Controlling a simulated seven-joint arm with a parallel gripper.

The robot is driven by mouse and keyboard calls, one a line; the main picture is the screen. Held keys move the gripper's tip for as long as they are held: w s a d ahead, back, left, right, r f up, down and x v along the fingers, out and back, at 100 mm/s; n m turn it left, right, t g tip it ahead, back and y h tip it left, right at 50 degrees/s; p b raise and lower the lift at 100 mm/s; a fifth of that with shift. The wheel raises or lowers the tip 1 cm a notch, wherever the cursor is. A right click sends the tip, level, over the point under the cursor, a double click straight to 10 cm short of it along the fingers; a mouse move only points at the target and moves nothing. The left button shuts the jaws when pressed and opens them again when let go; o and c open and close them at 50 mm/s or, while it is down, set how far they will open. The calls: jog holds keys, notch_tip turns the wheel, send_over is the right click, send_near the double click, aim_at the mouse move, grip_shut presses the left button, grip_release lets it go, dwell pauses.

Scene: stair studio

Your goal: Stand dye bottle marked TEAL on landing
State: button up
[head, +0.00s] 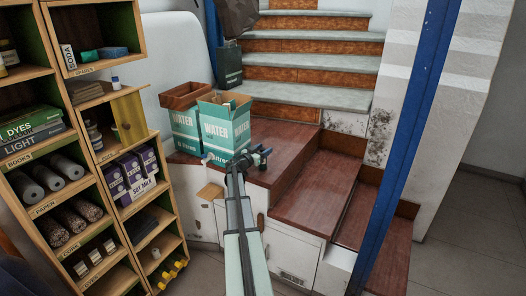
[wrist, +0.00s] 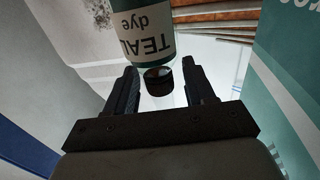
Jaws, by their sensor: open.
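The dye bottle (wrist: 140,35) with a white label reading "TEAL dye" shows at the top of the wrist view, its lettering upside down in the picture. Its dark cap (wrist: 158,84) points toward me, between the fingers, with gaps showing on both sides. My gripper (wrist: 160,92) is open and not closed on the bottle. In the head view my gripper (head: 255,157) is over the red-brown wooden platform (head: 290,134), in front of the teal boxes. I cannot make out the bottle clearly there. I cannot tell for certain which surface is the landing.
Teal WATER boxes (head: 227,130) stand close left of my gripper; one shows at the wrist view's right edge (wrist: 290,75). Wooden steps (head: 310,190) descend to the right. Grey-topped stairs (head: 310,97) rise behind. A blue post (head: 408,125) is on the right, shelves (head: 100,155) left.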

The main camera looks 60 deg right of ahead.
jog(key=w+a, duration=0.2)
jog(key=a, duration=1)
jog(key=a+f+n+t+y, duration=0.1)
jog(key=a+f+n+y, duration=0.6)
jog(key=a+f, duration=1.9)
jog(key=s+a+f+n+y, duration=0.1)
jog(key=s+a+f+n, duration=0.2)
jog(key=a, duration=0.4)
jog(key=s+a+f+g+y, duration=0.1)
jog(key=s+a+f+y, duration=0.1)
jog(key=a+f, duration=0.4)
jog(key=s+a+f+n+y, duration=0.1)
jog(key=s+a+f+n, duration=0.15)
jog(key=a, duration=0.45)
jog(key=s+a+f+n+g+y, duration=0.2)
jog(key=s+a+f+n+y, duration=0.1)
jog(key=s+a, duration=0.7)
jog(key=s+a+f+n+g+y, duration=0.2)
jog(key=s+a+n+y, duration=0.1)
jog(key=s+a, duration=0.8)
jog(key=a+n, duration=0.1)
jog(key=a, duration=0.3)
jog(key=shift+s+f+y, duration=0.25)
jog(key=shift+f+y, duration=0.15)
